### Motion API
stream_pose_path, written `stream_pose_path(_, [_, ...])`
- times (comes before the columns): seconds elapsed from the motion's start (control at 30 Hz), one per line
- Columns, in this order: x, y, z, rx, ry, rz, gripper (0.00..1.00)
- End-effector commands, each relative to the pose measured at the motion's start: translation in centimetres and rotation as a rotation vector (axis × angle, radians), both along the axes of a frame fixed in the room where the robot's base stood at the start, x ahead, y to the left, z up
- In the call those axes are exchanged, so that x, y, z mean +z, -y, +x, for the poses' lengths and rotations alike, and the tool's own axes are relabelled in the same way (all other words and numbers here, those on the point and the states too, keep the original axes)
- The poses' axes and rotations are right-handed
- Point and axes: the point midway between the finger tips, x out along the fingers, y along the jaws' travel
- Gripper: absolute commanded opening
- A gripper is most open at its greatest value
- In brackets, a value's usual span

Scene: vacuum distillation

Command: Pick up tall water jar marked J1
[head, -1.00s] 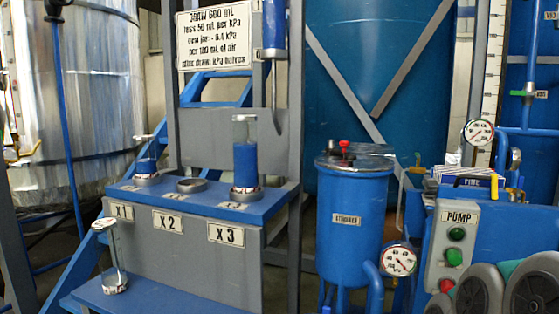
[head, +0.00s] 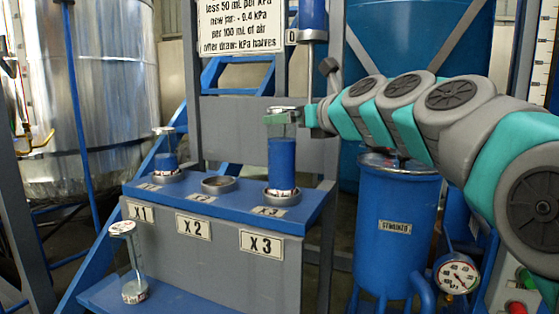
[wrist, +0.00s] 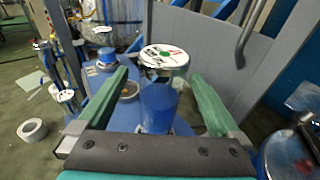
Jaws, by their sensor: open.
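A tall clear jar (head: 282,160) with blue liquid and a lid stands upright in the ring at X3. It also shows in the wrist view (wrist: 160,106), its round lid (wrist: 164,57) white with a green centre. I cannot read a J1 mark on it. My gripper (head: 284,118) is at the jar's upper part, just below the lid, reaching in from the right. In the wrist view my gripper (wrist: 160,80) is open, with one green finger on each side of the jar. Contact between fingers and jar cannot be made out.
A shorter jar with blue liquid (head: 165,158) stands at X1, and the ring at X2 (head: 220,184) is empty. A clear, seemingly empty jar (head: 133,265) stands on the lower step. A grey backboard (head: 235,135) rises behind. A blue tank (head: 395,205) stands to the right.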

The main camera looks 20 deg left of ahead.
Motion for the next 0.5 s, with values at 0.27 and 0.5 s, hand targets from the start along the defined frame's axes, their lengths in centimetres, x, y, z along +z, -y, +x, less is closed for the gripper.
stream_pose_path(0.27, [-0.4,-1.6,1.2,0.001,0.002,-0.003,1.0])
stream_pose_path(0.5, [-0.7,-3.0,2.7,0.002,0.002,-0.005,1.0])
